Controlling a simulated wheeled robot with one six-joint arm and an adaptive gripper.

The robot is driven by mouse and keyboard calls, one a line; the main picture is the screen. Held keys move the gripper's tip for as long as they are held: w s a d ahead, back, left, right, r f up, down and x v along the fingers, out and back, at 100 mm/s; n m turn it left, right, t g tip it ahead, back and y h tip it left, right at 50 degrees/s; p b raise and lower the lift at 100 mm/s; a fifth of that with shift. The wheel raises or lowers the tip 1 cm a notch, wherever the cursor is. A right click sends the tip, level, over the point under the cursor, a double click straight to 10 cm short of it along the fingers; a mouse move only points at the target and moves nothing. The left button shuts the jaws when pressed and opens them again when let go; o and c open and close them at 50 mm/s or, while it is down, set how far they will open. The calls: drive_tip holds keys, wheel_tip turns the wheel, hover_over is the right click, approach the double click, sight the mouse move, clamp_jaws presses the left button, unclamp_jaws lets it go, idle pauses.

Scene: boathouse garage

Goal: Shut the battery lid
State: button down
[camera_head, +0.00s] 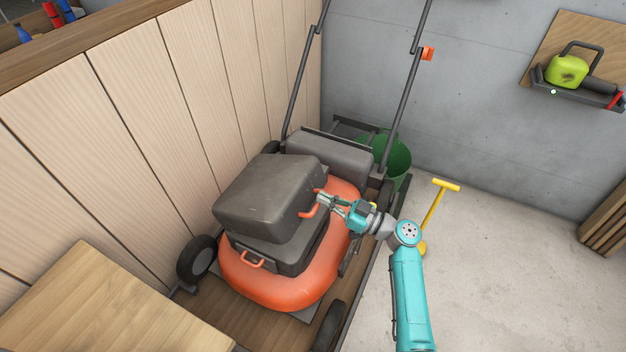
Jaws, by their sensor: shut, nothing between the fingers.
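The battery lid (268,195) is a dark grey box-shaped cover on top of the orange mower (255,285). It sits above a dark battery housing (275,253) that has an orange handle (251,260) at its front. The lid looks tilted over the housing; how wide the gap is I cannot tell. My gripper (319,201) is shut and empty at the right side of the lid, beside an orange handle (310,211) there. Whether it touches the lid or handle I cannot tell.
A wooden panel wall (130,110) stands close on the left. A wooden top (95,305) is at the lower left. Behind the mower is a green bucket (397,158). A yellow-handled tool (432,215) stands at right.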

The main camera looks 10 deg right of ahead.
wheel_tip(320, 180, down, 11)
drive_tip(key=s+d, duration=0.2)
drive_tip(key=shift+d+r, duration=0.2)
drive_tip(key=shift+d, duration=0.1)
drive_tip(key=shift+r, duration=0.1)
